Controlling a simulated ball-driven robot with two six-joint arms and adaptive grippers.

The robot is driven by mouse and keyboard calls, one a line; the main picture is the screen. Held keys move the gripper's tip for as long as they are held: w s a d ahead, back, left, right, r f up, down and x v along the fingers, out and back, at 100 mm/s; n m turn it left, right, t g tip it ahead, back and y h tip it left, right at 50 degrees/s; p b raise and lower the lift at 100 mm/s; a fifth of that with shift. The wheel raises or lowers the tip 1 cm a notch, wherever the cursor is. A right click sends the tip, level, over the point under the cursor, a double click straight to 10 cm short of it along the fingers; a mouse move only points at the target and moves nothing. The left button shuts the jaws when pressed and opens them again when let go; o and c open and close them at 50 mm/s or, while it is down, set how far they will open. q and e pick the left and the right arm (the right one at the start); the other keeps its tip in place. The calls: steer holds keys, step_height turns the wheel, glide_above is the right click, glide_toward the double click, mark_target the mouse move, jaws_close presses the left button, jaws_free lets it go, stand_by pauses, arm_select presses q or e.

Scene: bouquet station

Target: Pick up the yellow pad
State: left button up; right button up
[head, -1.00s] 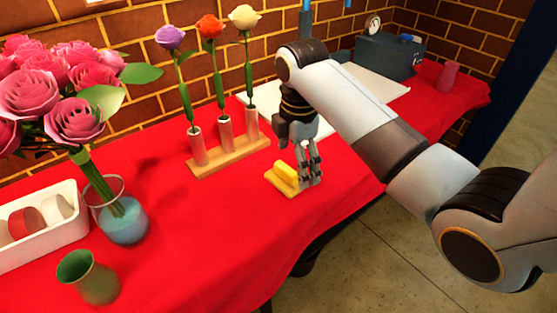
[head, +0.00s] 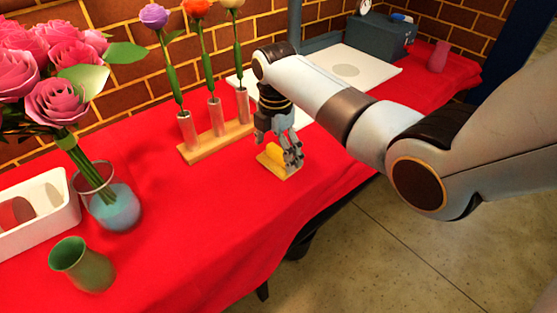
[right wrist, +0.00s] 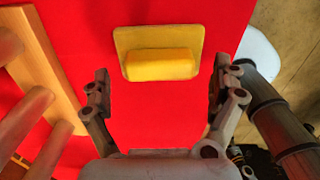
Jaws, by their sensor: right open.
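The yellow pad (head: 274,153) is a small yellow block on a flat, pale yellow-tan base plate (head: 277,170) on the red cloth. My right gripper (head: 282,149) is open and points down at the pad, partly hiding its right side in the head view. In the right wrist view the pad (right wrist: 160,66) lies at the top middle, between the two spread fingers, with red cloth showing on both sides. I see no contact between fingers and pad. My left gripper is not in view.
A wooden stand (head: 214,142) with three flowers in tubes is close behind and left of the pad. A glass vase (head: 116,208) of pink roses, a green vase (head: 80,264) and a white box (head: 30,238) are at left. Cloth in front of the pad is clear.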

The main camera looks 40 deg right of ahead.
steer(key=shift+f, duration=0.35)
steer(key=c, duration=1.3)
steer(key=shift+r, duration=0.55)
steer(key=r, duration=0.2)
steer(key=s+r+p, duration=0.1)
steer(key=r, duration=0.1)
steer(key=shift+d, duration=0.4)
steer(key=s+d+r, duration=0.1)
steer(key=s+r, duration=0.1)
steer(key=s, duration=0.1)
steer(key=s+d+r+p, duration=0.1)
steer(key=s+d+r, duration=0.1)
steer(key=s, duration=0.1)
steer(key=s+d+r, duration=0.1)
steer(key=s+r, duration=0.1)
steer(key=s, duration=0.1)
steer(key=shift+s+d, duration=0.15)
steer(key=shift+d, duration=0.15)
